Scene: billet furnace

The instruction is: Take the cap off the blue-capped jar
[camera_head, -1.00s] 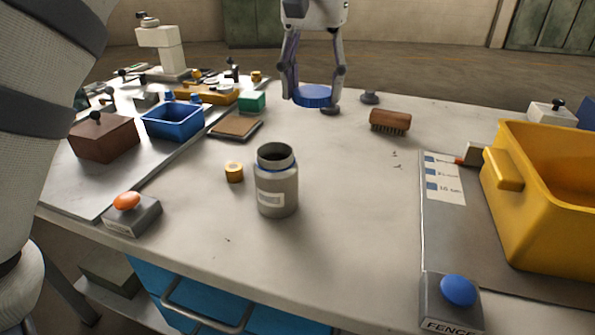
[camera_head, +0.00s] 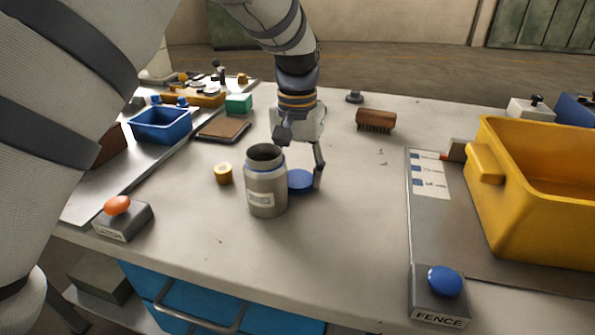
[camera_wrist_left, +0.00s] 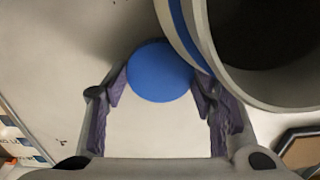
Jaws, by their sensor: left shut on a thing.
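The grey jar (camera_head: 266,190) stands upright on the table with its mouth open and no cap on it. Its open mouth also shows at the upper right of the left wrist view (camera_wrist_left: 200,45). My left gripper (camera_head: 304,172) is just behind and to the right of the jar, pointing down. It is shut on the blue cap (camera_head: 301,182), which lies flat and low, close to the table top. I cannot tell whether the cap touches the table. The cap shows between both fingers in the left wrist view (camera_wrist_left: 160,72). My right gripper is not in view.
A brush (camera_head: 376,119) lies behind to the right. A yellow bin (camera_head: 485,210) and the blue FENCE button (camera_head: 445,281) are on the right. An orange button (camera_head: 117,205) is front left. The table right of the cap is clear.

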